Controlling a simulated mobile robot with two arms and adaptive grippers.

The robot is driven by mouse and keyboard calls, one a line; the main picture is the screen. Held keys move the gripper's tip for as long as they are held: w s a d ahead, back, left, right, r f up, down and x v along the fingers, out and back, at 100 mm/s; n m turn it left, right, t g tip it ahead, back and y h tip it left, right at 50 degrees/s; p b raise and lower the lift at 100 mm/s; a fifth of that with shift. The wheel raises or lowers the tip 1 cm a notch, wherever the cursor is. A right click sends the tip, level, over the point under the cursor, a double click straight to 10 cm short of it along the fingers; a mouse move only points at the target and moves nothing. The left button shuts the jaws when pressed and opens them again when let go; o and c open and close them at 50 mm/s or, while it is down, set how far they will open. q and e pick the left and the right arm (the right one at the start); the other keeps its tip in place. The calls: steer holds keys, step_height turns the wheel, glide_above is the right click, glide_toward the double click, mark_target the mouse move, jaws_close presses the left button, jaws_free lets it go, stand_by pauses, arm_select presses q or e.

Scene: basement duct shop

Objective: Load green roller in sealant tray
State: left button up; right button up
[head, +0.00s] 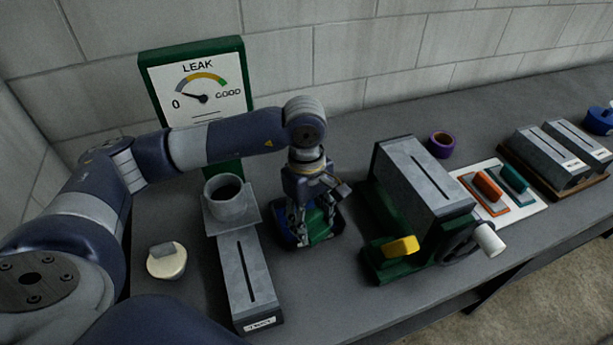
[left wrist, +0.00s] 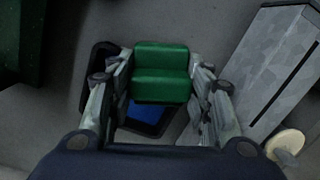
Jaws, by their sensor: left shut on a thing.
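My left gripper (head: 311,212) points down over the sealant tray in the head view. Its fingers also show in the left wrist view (left wrist: 160,92), one on each side of the green roller. It is shut on the green roller (left wrist: 160,72), which also shows between the fingers in the head view (head: 317,226). The sealant tray (left wrist: 100,58) is dark-rimmed with blue inside, and lies on the bench under the roller; its rim also shows in the head view (head: 290,242). The roller covers part of the tray. I cannot tell whether it touches the sealant. My right gripper is not seen.
A long slotted grey duct piece (head: 246,280) with a round collar (head: 228,200) stands left of the tray. A green-based machine (head: 420,190) with yellow handle and crank stands right. A leak gauge (head: 198,88) is behind. A cream round pot (head: 166,262) sits front left.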

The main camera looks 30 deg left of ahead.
arm_select(q)
steer(key=w+a+r+n+t+p, duration=0.1)
steer(key=w+a+n+p, duration=0.4)
steer(key=n, duration=0.7)
steer(key=shift+w+d+f+n+b, duration=0.15)
steer(key=shift+f+n+b, duration=0.25)
steer(key=shift+f, duration=0.6)
steer(key=shift+w+d+f+n+b, duration=0.1)
steer(key=shift+w+f+n+b, duration=0.25)
steer(key=shift+f, duration=0.6)
steer(key=shift+w+d+f+n+b, duration=0.1)
steer(key=shift+f+n+b, duration=0.25)
steer(key=shift+f, duration=0.65)
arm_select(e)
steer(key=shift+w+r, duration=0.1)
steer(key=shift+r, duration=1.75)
arm_select(q)
steer(key=shift+f+b, duration=0.5)
steer(key=shift+b, duration=0.1)
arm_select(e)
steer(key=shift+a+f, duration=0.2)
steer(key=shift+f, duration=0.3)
arm_select(q)
steer(key=shift+s+f, duration=0.1)
steer(key=shift+s, duration=0.05)
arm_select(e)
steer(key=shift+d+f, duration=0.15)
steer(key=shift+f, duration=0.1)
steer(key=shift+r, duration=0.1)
